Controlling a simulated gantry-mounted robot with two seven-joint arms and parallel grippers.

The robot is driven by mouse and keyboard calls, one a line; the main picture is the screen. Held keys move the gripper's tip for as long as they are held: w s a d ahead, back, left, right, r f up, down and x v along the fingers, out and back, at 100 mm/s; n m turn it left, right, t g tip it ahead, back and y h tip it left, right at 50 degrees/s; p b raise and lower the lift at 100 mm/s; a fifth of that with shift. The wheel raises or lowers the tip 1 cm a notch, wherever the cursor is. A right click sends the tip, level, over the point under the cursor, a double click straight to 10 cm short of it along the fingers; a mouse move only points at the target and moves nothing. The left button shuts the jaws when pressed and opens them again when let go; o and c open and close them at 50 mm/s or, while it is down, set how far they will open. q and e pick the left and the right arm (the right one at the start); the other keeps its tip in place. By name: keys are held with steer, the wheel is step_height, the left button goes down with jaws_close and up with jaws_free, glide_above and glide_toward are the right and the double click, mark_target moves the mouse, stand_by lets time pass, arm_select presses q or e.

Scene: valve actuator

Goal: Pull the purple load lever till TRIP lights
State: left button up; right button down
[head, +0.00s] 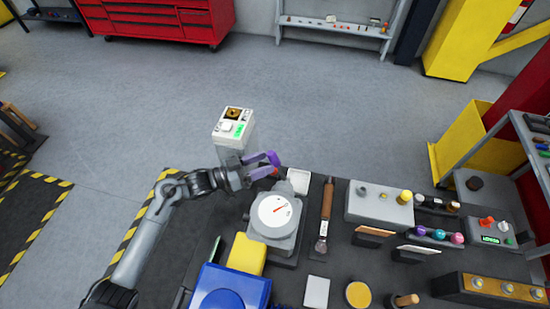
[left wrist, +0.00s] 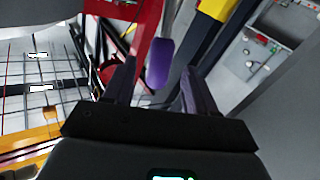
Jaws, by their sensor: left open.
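My left gripper (head: 262,165) is open in the head view, beside the round-dialled valve actuator (head: 275,214). The purple load lever's rounded end (head: 273,158) shows at its fingertips. In the left wrist view, the purple lever end (left wrist: 159,64) is upright between the two dark fingers, with a gap on each side. Whether either finger touches it, I cannot tell. The lever's lower part is hidden by my gripper. A pale box (head: 232,126) with a small lit green display stands behind my wrist; its text is too small to read. My right gripper is not in view.
A yellow block (head: 246,254) and a blue case (head: 231,289) lie in front of the actuator. A wooden-handled brush (head: 325,214) lies to its right. Grey blocks, coloured knobs and a second control box (head: 490,227) fill the right side. Open floor lies beyond the bench.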

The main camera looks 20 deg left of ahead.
mark_target(275, 160)
arm_select(q)
steer(key=shift+x, duration=2.25)
steer(key=shift+c, duration=0.2)
jaws_close()
